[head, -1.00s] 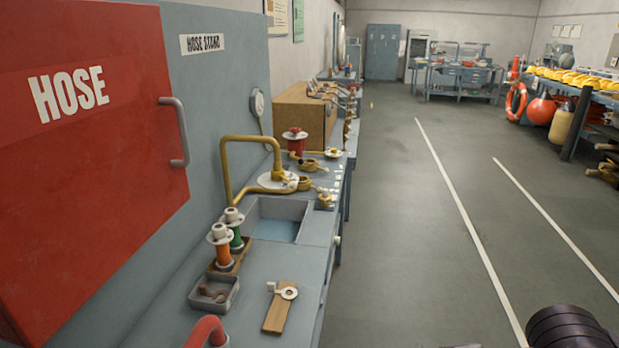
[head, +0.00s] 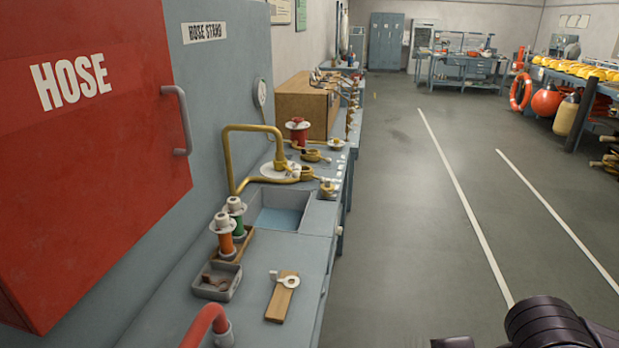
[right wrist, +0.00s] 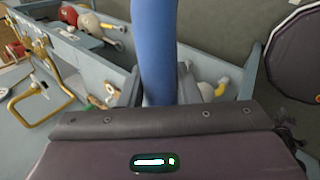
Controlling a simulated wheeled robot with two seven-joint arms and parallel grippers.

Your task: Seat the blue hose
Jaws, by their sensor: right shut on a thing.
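The blue hose (right wrist: 155,50) shows in the right wrist view as a smooth blue tube, running up out of the top edge. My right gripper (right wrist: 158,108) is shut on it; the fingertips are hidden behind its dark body. In the head view, only a dark part of my right arm shows at the bottom right, over the floor, and the blue hose is not seen there. My left gripper is in neither view. A red curved pipe (head: 206,326) with a grey collar stands at the bench's near end.
The bench holds a grey tray (head: 218,280), a wooden strip with a white ring (head: 282,298), orange (head: 225,243) and green (head: 238,220) spools, a sink (head: 278,216) and a brass pipe (head: 229,155). A red HOSE door (head: 100,150) stands left.

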